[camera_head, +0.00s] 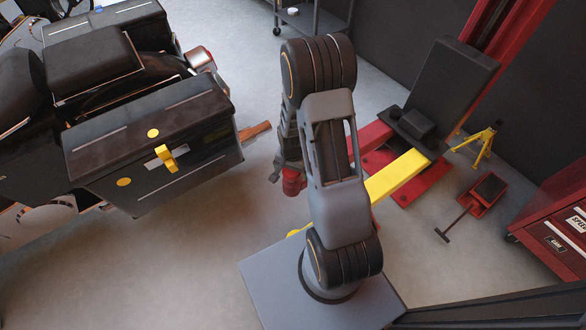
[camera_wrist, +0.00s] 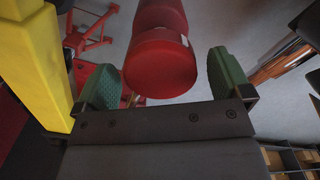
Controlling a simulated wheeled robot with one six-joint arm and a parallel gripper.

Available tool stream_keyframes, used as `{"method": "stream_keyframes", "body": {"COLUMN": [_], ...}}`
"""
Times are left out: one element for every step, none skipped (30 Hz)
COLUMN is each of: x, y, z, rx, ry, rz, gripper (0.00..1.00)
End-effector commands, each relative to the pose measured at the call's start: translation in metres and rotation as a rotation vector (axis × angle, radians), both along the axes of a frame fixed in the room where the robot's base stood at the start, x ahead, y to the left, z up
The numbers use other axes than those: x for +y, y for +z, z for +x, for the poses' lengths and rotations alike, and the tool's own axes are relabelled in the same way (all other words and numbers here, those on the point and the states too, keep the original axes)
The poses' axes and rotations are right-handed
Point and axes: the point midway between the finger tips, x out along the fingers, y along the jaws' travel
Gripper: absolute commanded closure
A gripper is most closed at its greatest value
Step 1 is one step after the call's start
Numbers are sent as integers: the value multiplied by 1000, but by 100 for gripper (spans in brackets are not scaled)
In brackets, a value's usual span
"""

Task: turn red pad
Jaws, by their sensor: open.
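The red pad (camera_wrist: 160,65) is a round red cylinder with a flat end facing the wrist camera. It also shows in the head view (camera_head: 293,183), just below my wrist and partly hidden by it. My gripper (camera_wrist: 163,75) is open, with one green finger on each side of the pad in the wrist view. Gaps show between the pad and both fingers. I cannot tell how far the fingertips reach along the pad. The yellow lift arm (camera_head: 400,174) is partly covered by my arm; it also fills the left edge of the wrist view (camera_wrist: 36,65).
A black motorcycle with a boxy case (camera_head: 150,150) stands at left, with a copper-coloured pipe end (camera_head: 255,131) close to my gripper. A red lift post (camera_head: 495,30), a yellow stand (camera_head: 481,143), a red floor jack (camera_head: 483,195) and a red cabinet (camera_head: 555,225) stand at right.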

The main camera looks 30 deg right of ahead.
Motion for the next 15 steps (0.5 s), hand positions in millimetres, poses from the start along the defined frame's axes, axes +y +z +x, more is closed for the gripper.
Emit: {"method": "stream_keyframes", "body": {"x": [0,0,0,0,0,0,0,0,0,0,0,0,0,0,0], "y": [7,12,19,25,31,40,46,53,61,67,73,81,87,92,99], "z": [0,1,1,1,1,1,1,1,1,1,1,1,1,1,1], "rx": [-2,-2,-3,-3,-3,-3,-3,-5,-3,-3,-3,-3,-3,-2,-3], "ry": [0,0,0,0,0,0,0,0,0,0,0,0,0,0,0], "rz": [-1,-1,0,-1,-1,-1,-1,-1,0,-1,-1,0,-1,-1,0], "gripper": [4,4,4,4,4,4,4,4,4,4,4,4,4,4,4]}}
